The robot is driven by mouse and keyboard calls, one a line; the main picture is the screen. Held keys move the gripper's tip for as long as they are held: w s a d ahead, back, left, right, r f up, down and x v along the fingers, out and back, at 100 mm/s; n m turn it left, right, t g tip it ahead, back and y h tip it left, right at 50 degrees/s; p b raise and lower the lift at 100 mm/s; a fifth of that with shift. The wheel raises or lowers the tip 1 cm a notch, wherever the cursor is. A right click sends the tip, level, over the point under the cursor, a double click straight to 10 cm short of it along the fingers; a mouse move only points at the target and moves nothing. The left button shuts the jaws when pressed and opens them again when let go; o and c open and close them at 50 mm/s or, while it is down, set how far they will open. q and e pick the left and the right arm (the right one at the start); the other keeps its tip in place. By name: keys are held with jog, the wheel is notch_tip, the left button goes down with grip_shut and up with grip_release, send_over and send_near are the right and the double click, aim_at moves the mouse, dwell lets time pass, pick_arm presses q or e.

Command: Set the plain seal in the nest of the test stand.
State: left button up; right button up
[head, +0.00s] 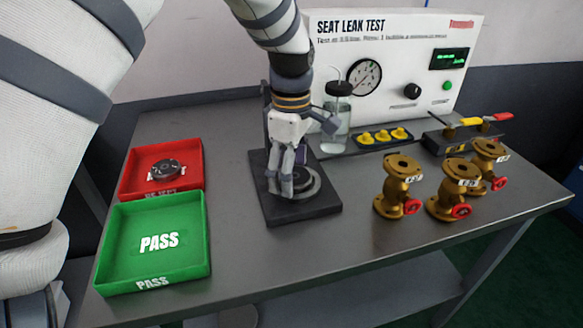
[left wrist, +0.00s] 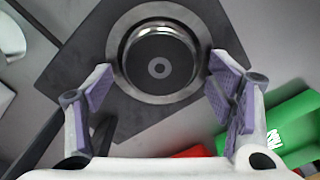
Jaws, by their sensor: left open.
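The test stand (head: 318,211) is a black plate with a round grey nest ring (head: 314,189); the ring also fills the upper middle of the left wrist view (left wrist: 204,30). Inside it, a dark round face (left wrist: 160,75) with a shiny rim and a small grey centre ring shows. I cannot tell whether this is the plain seal or the nest's own floor. My left gripper (head: 285,192) is open over the nest, its purple-padded fingers apart on either side of the ring in the wrist view (left wrist: 163,88). My right gripper is not in view.
A red tray (head: 191,153) holds a dark disc (head: 167,168); a green PASS tray (head: 190,270) stands in front. Brass valves (head: 402,185) stand right of the stand. Behind are a lidded jar (head: 336,125), yellow parts (head: 382,136), a lever block (head: 462,137) and the leak tester (head: 420,65).

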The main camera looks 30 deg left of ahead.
pick_arm(q)
notch_tip(320, 180, up, 12)
jog(key=shift+r, duration=0.2)
jog(key=shift+p, duration=0.3)
